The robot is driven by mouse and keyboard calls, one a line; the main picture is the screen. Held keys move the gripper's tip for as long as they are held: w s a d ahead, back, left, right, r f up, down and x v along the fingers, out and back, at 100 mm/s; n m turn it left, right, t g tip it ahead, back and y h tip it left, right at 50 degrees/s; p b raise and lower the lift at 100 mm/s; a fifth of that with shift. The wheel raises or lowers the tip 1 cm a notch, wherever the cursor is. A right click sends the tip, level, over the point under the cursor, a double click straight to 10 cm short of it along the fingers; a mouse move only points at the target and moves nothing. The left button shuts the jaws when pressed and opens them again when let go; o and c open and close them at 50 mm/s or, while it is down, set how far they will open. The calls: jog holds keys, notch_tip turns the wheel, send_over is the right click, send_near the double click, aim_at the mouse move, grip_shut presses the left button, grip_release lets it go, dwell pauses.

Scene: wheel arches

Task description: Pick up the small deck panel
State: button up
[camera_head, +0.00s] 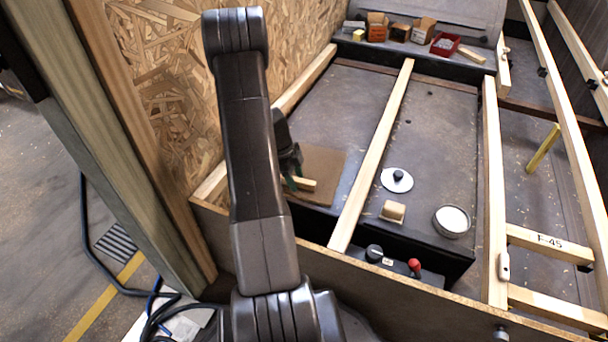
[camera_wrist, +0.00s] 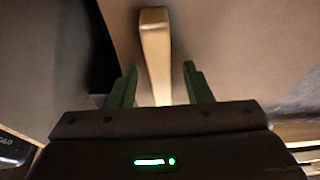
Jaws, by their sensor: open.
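A small brown deck panel (camera_head: 325,162) lies flat inside the framed bay, by the chipboard wall. It fills the upper right of the wrist view (camera_wrist: 230,45). A pale wooden bar (camera_head: 306,185) stands up from it near its front edge; the bar also shows in the wrist view (camera_wrist: 155,42). My gripper (camera_wrist: 160,70) is open, with green fingers on either side of the bar's near end. Gaps show between both fingers and the bar. In the head view my arm hides part of the panel's left side.
A pale beam (camera_head: 374,152) runs just right of the panel. Beyond it are a white disc with a dark knob (camera_head: 397,180), a wooden block (camera_head: 393,211) and a round tin (camera_head: 451,222). A front board (camera_head: 380,284) edges the bay. Small boxes (camera_head: 400,32) stand at the back.

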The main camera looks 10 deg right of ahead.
jog(key=shift+f, duration=0.1)
grip_shut()
jog(key=shift+r, duration=0.2)
